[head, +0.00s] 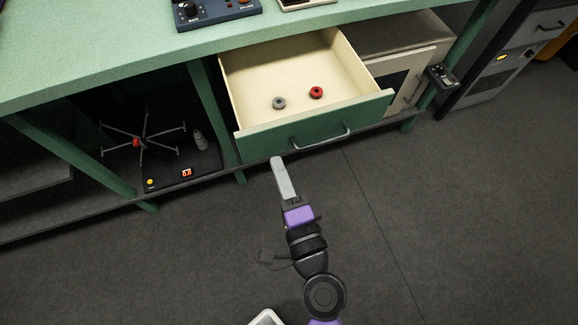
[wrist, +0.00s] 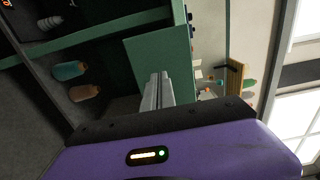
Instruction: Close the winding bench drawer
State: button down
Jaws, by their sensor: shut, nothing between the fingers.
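The winding bench drawer (head: 262,146) is pulled out from under the green bench top (head: 130,45). It has a green front with a dark bar handle (head: 320,140) and a cream inside. A grey ring (head: 279,103) and a red ring (head: 316,92) lie on its floor. My gripper (head: 277,162) is shut and empty, just in front of the drawer front, left of the handle. In the wrist view the shut fingers (wrist: 157,90) overlap the green drawer front (wrist: 150,52); I cannot tell whether they touch it.
Left of the drawer, a black device with spoked arms (head: 140,143) stands on the lower shelf. A grey cabinet (head: 402,45) is right of the drawer, with a small control box (head: 440,76) on the bench leg. The floor (head: 440,220) in front is clear.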

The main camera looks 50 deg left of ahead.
aim_at(270, 145)
jog(key=shift+x, duration=1.6)
jog(key=shift+a, duration=0.1)
